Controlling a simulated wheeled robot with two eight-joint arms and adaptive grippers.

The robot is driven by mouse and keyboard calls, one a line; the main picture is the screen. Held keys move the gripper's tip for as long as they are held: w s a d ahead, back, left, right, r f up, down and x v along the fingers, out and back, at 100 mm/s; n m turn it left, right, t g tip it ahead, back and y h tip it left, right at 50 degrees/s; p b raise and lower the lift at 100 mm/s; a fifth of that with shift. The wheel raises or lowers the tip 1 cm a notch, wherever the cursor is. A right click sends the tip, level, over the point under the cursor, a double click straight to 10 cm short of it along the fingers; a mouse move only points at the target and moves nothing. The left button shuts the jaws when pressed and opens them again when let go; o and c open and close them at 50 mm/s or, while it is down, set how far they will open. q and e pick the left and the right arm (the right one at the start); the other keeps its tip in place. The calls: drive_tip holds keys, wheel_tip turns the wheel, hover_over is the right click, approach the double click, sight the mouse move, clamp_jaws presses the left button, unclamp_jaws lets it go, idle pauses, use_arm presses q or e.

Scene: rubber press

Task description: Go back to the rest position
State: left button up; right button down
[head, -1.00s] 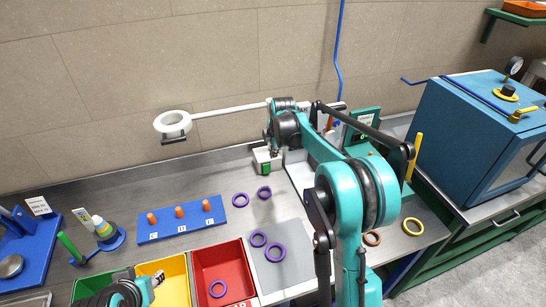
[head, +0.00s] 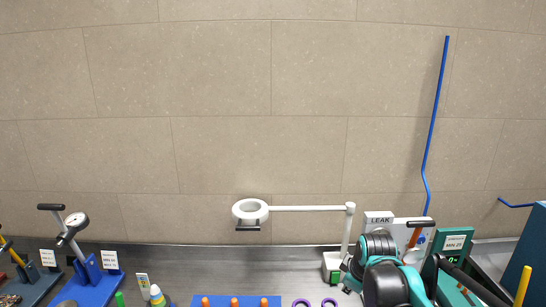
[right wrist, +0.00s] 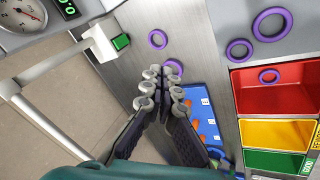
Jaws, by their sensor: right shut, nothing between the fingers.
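My right gripper (right wrist: 163,88) is shut and empty in the right wrist view, its two dark fingers together above the steel bench. In the head view my right gripper (head: 347,284) shows small at the lower right, partly hidden by my teal arm. My left gripper is out of view. Purple rings lie below in the right wrist view: one ring (right wrist: 158,39) and another (right wrist: 175,67) on the bare bench, the second partly behind the fingertips. None is held.
A white ring lamp (head: 250,228) reaches out from a post (head: 346,235) left of my right arm. A green display unit (head: 456,242) stands right. A blue peg board (right wrist: 207,110) and red bin (right wrist: 280,97) are below.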

drive_tip(key=s+a+f+m+t+b, duration=0.1)
drive_tip(key=s+f+m, duration=0.4)
drive_tip(key=s, duration=0.5)
drive_tip(key=s+a+f+m+t+b, duration=0.1)
drive_tip(key=s+f+m, duration=0.4)
drive_tip(key=s, duration=0.6)
drive_tip(key=shift+a+m+b, duration=0.3)
drive_tip(key=shift+a+b, duration=0.2)
drive_tip(key=shift+b, duration=0.5)
